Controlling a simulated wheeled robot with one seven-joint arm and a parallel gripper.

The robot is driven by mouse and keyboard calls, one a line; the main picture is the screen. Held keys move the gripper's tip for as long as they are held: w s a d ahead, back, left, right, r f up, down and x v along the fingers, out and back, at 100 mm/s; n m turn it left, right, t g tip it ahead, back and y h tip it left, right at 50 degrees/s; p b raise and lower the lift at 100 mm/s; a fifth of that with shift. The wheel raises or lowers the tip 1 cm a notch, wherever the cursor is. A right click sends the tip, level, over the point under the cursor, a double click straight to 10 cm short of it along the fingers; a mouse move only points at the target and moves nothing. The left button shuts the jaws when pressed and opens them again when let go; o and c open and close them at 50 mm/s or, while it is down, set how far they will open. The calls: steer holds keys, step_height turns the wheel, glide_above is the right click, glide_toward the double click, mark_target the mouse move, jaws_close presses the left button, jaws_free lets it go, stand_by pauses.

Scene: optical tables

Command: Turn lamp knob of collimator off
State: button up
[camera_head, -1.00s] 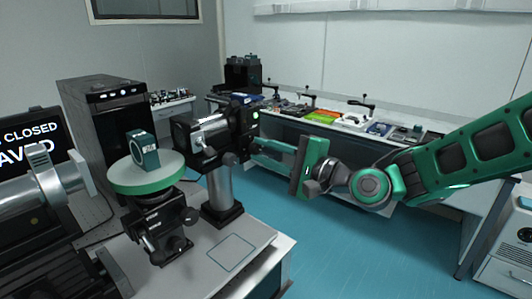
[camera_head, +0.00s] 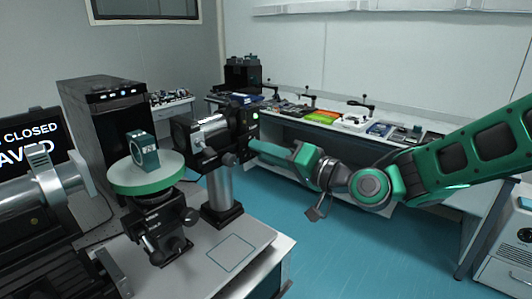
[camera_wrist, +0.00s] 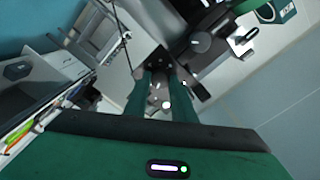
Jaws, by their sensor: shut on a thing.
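The collimator (camera_head: 232,128) is a black body with a silver barrel, standing on a grey post at the bench's right side. A small green light spot shows on its right end face. My gripper (camera_head: 256,149) reaches in from the right, with its green fingers at the lower part of that end face. The fingers are shut on the lamp knob, which is mostly hidden between them in the head view. In the wrist view my gripper (camera_wrist: 162,82) has both fingers pointing at the dark collimator housing, and the knob itself is hard to make out.
A green round stage (camera_head: 146,175) with a green block (camera_head: 143,152) on it stands left of the collimator. A silver tube (camera_head: 38,190) is at far left. A back bench (camera_head: 300,122) carries several small parts. Blue floor (camera_head: 340,250) is open below my arm.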

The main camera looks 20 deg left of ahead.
steer(key=n, duration=0.6)
steer(key=shift+d+f, duration=0.1)
steer(key=shift+f, duration=0.25)
jaws_close()
jaws_free()
steer(key=n, duration=0.6)
steer(key=shift+w+n, duration=0.1)
steer(key=shift+n, duration=0.2)
steer(key=o, duration=1.1)
steer(key=shift+w, duration=0.1)
steer(key=shift+c, duration=0.2)
steer(key=shift+r, duration=0.15)
steer(key=v, duration=1)
steer(key=shift+d, duration=0.35)
